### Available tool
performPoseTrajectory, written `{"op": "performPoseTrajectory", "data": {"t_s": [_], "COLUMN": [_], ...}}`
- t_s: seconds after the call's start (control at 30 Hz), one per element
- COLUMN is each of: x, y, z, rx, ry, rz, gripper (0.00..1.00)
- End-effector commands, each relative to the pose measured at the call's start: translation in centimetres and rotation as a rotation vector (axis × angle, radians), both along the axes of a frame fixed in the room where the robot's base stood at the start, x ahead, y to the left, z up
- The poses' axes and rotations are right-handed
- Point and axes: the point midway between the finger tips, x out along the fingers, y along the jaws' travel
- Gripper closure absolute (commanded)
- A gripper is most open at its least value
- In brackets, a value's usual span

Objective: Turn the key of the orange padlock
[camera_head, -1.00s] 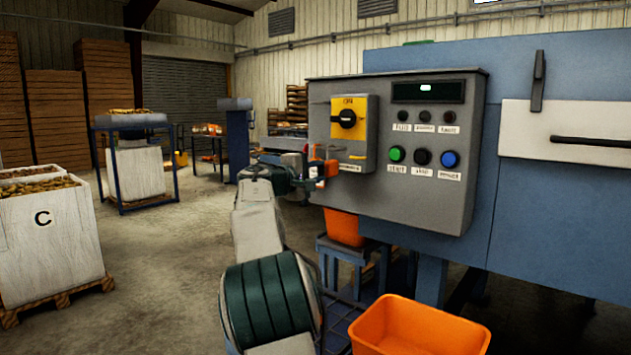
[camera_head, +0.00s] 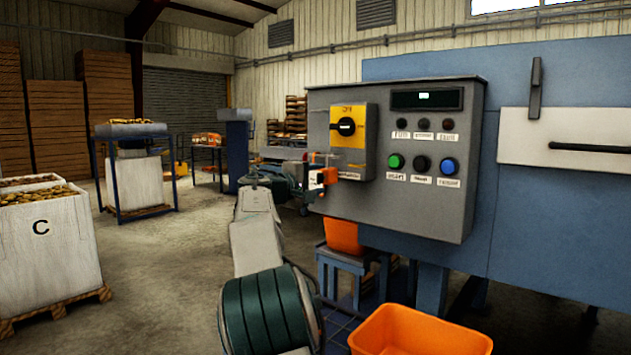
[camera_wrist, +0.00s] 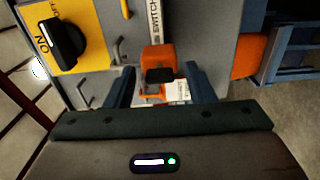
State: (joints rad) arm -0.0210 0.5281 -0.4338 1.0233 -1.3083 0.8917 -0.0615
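The orange padlock (camera_wrist: 156,58) hangs at the lower left of the grey control panel and faces the wrist camera. A black key head (camera_wrist: 160,75) stands out in front of it. A white tag (camera_wrist: 177,88) hangs beside it. My gripper (camera_wrist: 160,87) is open, with one dark finger on each side of the key head and a gap to each. I cannot tell whether either finger touches anything. In the head view my gripper (camera_head: 312,178) is small and close to the padlock (camera_head: 329,176), partly hiding it.
The grey control panel (camera_head: 390,200) carries a yellow switch plate with a black rotary knob (camera_head: 346,126), also seen near the left finger in the wrist view (camera_wrist: 63,40). Coloured buttons sit to the right. Orange bins (camera_head: 420,330) stand below. Open floor lies left, near crate C (camera_head: 60,245).

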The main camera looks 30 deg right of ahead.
Motion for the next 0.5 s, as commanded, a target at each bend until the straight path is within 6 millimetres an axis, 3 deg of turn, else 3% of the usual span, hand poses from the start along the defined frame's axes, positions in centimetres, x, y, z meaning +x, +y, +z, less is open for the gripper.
{"op": "performPoseTrajectory", "data": {"t_s": [0.27,0.5], "x": [-0.1,-1.3], "y": [0.7,4.4], "z": [0.1,0.0], "rx": [-0.001,0.000], "ry": [0.000,0.000], "rz": [0.004,0.007], "gripper": [0.51,0.51]}}
